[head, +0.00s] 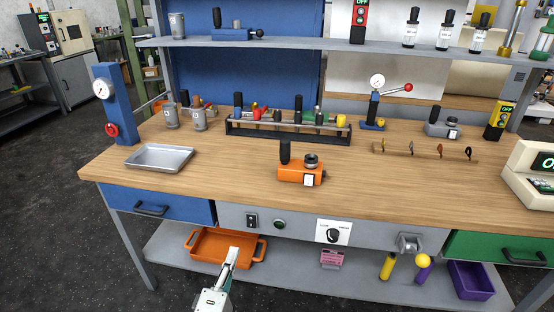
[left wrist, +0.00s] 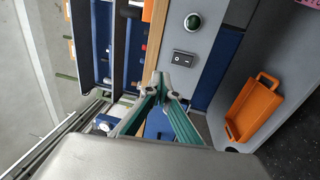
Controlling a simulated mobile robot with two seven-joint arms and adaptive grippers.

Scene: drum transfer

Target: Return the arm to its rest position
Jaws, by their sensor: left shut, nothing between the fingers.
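My left gripper (head: 233,252) shows at the bottom of the head view, in front of the workbench and below the tabletop level. In that view it overlaps the orange tray on the lower shelf. In the left wrist view the fingertips of my left gripper (left wrist: 165,82) meet, with nothing between them. The bench's grey front panel with its switch and green button lies beyond them. My right gripper is in neither view.
The wooden bench top (head: 225,190) carries an orange device (head: 300,174), a metal tray (head: 160,158) and a tool rack (head: 285,131). The orange tray (head: 208,262) stands on the lower shelf and shows in the left wrist view (left wrist: 254,106). Dark floor (head: 50,210) is clear at left.

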